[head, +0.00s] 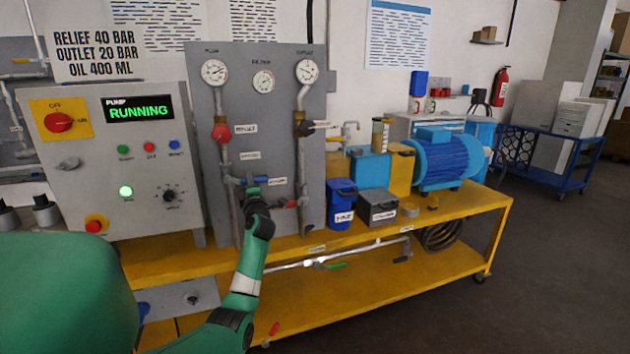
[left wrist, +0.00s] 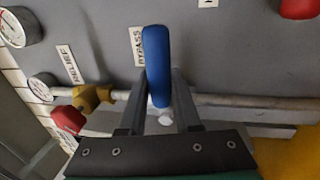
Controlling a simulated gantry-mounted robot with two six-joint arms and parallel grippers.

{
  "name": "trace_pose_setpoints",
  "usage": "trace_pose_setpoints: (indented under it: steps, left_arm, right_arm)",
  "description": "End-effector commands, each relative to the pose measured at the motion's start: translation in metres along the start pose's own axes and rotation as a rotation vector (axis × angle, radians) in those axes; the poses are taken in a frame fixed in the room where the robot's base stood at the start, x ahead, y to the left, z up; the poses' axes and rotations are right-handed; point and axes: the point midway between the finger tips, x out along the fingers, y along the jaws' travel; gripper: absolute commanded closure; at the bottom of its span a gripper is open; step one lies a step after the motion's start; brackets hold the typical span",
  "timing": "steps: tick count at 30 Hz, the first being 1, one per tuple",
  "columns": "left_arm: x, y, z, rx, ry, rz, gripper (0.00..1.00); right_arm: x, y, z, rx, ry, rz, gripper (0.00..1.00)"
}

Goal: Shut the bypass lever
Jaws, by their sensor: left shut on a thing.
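The bypass lever is a blue handle (left wrist: 156,62) in the left wrist view, beside the BYPASS label (left wrist: 138,46). It stands crosswise to the grey pipe (left wrist: 235,101) that runs across that view. My left gripper (left wrist: 158,100) has one finger on each side of the lever and is shut on it. My right gripper is not in view.
A red relief handle (head: 220,133) sits higher on the same pipe. A red-handled valve (head: 290,203) is just right of my gripper. A blue bin (head: 341,202) and a grey box (head: 377,206) stand on the yellow bench (head: 470,212). The pump display (head: 138,109) reads RUNNING.

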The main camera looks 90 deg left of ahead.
Motion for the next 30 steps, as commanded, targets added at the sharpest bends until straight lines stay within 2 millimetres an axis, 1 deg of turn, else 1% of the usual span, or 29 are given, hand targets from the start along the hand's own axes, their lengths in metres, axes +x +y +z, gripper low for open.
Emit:
trace_pose_setpoints:
  steps: [1,7,8,9,12,20,23,26,29,30]
  left_arm:
    - [0.0,0.003,0.0,-0.005,0.0,0.005,1.0]
    - [0.0,0.003,0.0,-0.004,0.0,0.005,1.0]
    - [0.0,0.003,0.0,-0.004,0.0,0.005,0.63]
    - [0.0,0.003,0.0,-0.003,0.0,0.005,0.56]
    - [0.0,0.002,0.0,-0.002,0.0,0.004,0.38]
    - [0.0,0.001,0.0,-0.001,0.0,0.002,0.38]
    - [-0.004,0.002,0.001,-0.001,-0.001,0.002,0.38]
    - [-0.016,0.003,0.002,0.0,-0.002,0.002,0.38]
    - [-0.037,0.003,0.001,-0.001,-0.004,0.001,0.38]
    - [-0.047,0.003,0.002,-0.001,-0.004,0.001,0.38]
  right_arm:
    - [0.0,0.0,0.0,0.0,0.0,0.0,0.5]
    - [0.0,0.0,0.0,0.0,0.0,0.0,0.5]
    - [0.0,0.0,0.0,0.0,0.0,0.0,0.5]
    - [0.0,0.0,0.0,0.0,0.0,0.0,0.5]
    - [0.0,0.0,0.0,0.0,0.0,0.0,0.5]
    - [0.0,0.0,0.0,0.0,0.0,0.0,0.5]
    - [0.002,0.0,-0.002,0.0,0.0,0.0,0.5]
    - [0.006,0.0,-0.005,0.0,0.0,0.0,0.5]
    - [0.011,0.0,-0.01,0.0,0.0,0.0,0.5]
    - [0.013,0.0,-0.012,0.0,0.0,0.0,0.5]
